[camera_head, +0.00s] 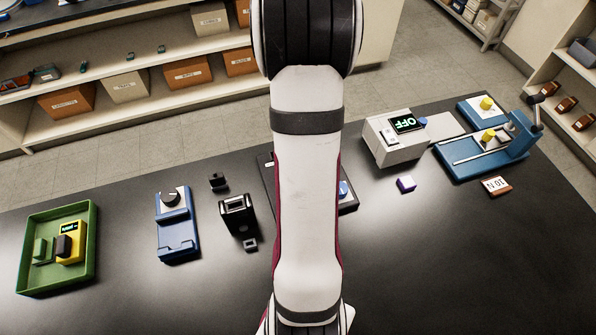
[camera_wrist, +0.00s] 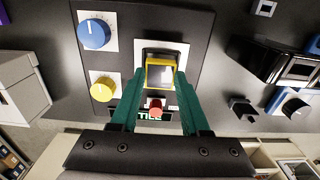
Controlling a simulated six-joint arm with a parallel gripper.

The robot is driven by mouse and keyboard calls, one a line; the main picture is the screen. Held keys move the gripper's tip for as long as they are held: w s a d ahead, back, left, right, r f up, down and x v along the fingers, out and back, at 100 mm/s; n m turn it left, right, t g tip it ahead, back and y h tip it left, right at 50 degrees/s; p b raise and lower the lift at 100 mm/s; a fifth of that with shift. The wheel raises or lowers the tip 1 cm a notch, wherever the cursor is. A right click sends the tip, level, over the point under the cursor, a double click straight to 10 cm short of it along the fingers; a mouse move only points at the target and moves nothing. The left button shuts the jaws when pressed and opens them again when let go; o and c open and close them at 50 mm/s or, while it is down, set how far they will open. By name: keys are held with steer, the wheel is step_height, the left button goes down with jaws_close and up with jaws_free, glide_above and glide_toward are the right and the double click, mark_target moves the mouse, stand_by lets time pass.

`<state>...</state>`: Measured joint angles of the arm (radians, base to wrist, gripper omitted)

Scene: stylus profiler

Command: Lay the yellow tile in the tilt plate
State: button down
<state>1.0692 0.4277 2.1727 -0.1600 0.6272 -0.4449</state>
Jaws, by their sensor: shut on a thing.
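The yellow tile (camera_wrist: 160,74), with a yellow rim around a darker reflective face, is between the green fingertips of my gripper (camera_wrist: 160,80) in the wrist view. My gripper is shut on it. The tile overlaps a white-edged square (camera_wrist: 178,48) with a dark middle on a black panel (camera_wrist: 195,20); this square looks like the tilt plate. I cannot tell whether the tile touches it. A blue knob (camera_wrist: 94,32) and a yellow knob (camera_wrist: 103,88) are on the panel. In the head view my arm hides the tile, the gripper and most of the panel (camera_head: 348,205).
A red button (camera_wrist: 155,107) and a partly covered green display (camera_wrist: 145,117) lie between my fingers. In the head view, a grey box with an OFF display (camera_head: 394,138) and a blue fixture (camera_head: 480,160) stand right; a blue holder (camera_head: 176,235) and green tray (camera_head: 27,270) stand left.

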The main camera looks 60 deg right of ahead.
steer(key=shift+f, duration=0.15)
steer(key=shift+f, duration=0.55)
steer(key=shift+c, duration=1.5)
jaws_free()
steer(key=shift+c, duration=0.4)
steer(key=shift+r, duration=0.1)
steer(key=shift+r, duration=3.4)
steer(key=shift+r, duration=0.1)
step_height(320, 180, up, 16)
